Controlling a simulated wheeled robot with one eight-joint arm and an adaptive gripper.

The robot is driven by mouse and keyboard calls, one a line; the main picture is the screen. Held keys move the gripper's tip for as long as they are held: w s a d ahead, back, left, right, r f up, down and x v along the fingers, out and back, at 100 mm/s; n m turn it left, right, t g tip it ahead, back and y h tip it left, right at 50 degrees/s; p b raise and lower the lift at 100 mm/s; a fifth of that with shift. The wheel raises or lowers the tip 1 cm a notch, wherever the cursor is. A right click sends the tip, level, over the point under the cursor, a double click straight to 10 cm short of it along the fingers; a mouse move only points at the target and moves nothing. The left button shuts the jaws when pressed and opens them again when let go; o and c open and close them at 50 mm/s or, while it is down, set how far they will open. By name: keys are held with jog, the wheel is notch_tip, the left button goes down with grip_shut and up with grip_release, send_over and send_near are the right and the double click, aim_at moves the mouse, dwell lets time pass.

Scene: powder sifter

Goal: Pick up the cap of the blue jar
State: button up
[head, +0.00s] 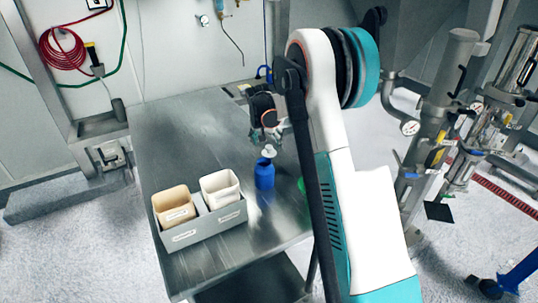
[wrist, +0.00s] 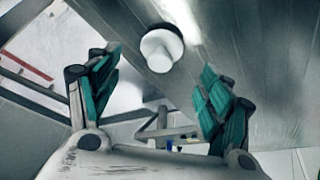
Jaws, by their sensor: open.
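The blue jar (head: 264,174) stands upright on the steel table. A small white cap (head: 269,151) shows just behind and above the jar's top in the head view. My gripper (head: 268,130) is above and behind the cap. In the wrist view my gripper (wrist: 158,95) has its teal-padded fingers wide apart and empty, with the cap beyond the fingertips, between them.
A grey holder (head: 215,222) with a tan bin (head: 173,207) and a white bin (head: 219,188) stands left of the jar on the steel table (head: 180,130). A green item (head: 301,186) is partly hidden by my arm. The table's back left is clear.

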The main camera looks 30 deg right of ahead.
aim_at(269, 146)
jog(key=shift+w+b+x, duration=0.15)
jog(key=shift+b+x, duration=0.4)
jog(key=shift+x, duration=1)
jog(key=shift+w+b+x, duration=0.15)
jog(key=shift+b+x, duration=0.4)
jog(key=shift+x, duration=0.95)
jog(key=shift+d+r, duration=0.15)
jog(key=shift+r, duration=0.05)
jog(key=c, duration=0.8)
